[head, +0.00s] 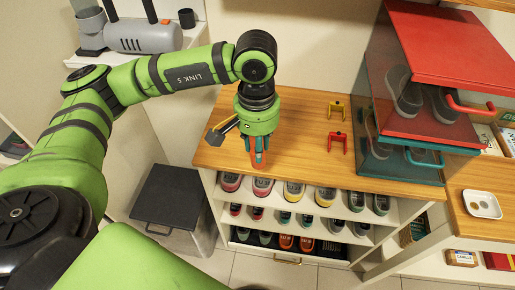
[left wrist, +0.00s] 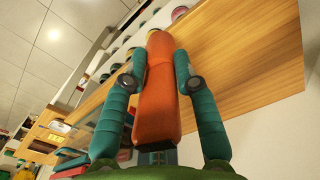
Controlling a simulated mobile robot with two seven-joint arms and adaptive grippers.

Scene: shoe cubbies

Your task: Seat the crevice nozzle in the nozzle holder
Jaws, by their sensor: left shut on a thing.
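My left gripper (head: 256,160) is shut on an orange, tapering piece, which looks like the crevice nozzle (left wrist: 158,95). In the left wrist view, the teal fingers of the gripper (left wrist: 158,83) lie on either side of it. In the head view, the gripper points down over the front left part of the wooden counter, and little of the nozzle shows. A red U-shaped bracket (head: 337,142) and a yellow one (head: 336,108) stand on the counter to the right of the gripper. I cannot tell which thing is the nozzle holder. My right gripper is out of view.
The wooden counter (head: 295,125) is clear between gripper and brackets. Red and teal glass-sided boxes (head: 435,90) with shoes stand at its right end. Shoe cubbies (head: 298,205) lie below its front edge. A grey vacuum (head: 148,37) sits on a shelf at upper left.

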